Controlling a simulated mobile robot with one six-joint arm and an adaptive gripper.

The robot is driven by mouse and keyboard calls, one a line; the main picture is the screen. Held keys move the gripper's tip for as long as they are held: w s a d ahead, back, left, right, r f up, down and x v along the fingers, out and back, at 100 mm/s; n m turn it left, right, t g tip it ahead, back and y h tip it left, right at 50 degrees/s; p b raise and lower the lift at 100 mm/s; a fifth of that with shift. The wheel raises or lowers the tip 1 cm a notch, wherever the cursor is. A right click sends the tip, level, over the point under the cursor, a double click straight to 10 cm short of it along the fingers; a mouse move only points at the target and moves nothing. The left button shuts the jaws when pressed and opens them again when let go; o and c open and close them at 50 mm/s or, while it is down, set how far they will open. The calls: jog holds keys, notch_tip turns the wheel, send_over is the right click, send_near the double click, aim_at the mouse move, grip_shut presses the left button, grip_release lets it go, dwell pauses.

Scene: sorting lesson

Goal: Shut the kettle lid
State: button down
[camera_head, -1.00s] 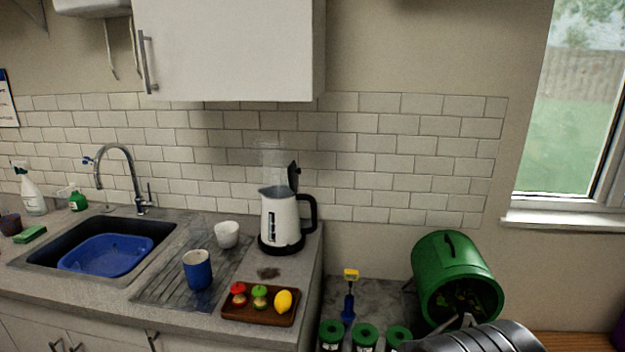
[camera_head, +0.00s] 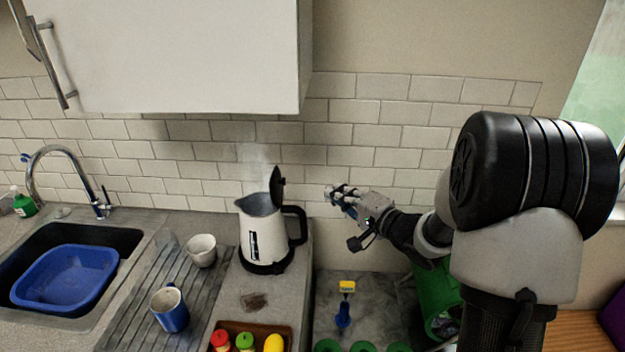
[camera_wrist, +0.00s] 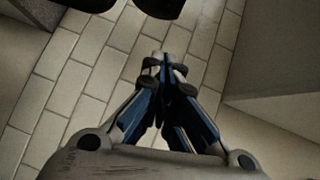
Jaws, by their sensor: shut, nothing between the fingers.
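The white kettle (camera_head: 266,238) stands on its black base on the grey worktop, below the wall cupboard. Its black lid (camera_head: 278,186) is open and stands nearly upright at the back of the rim, on the handle side. Faint steam rises above the open top. The black handle (camera_head: 298,224) faces right. My gripper (camera_head: 332,192) is in the air to the right of the lid, apart from it, pointing left. In the wrist view the fingers (camera_wrist: 165,62) are closed together with nothing between them. Dark parts at that view's top edge are cut off, perhaps the kettle.
A wall cupboard (camera_head: 190,55) overhangs the kettle, and the tiled wall is close behind. A white cup (camera_head: 202,250), a blue mug (camera_head: 170,309) and a tray (camera_head: 284,331) with toy-like fruit stand nearby. A blue tool with a yellow top (camera_head: 344,305) stands right of the worktop edge.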

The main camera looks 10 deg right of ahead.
jog(key=b, duration=0.2)
send_near(281, 188)
jog(key=w+d+r, duration=0.3)
jog(key=d, duration=0.1)
jog(key=w+a, duration=0.2)
jog(key=a, duration=0.1)
jog(key=shift+w+a+f+b, duration=0.15)
jog(key=shift+w+a+b, duration=0.1)
jog(key=shift+a+b, duration=0.1)
jog(key=shift+w+a+r+h+p, duration=0.1)
jog(key=shift+a+r+h+p, duration=0.2)
jog(key=shift+p, duration=0.5)
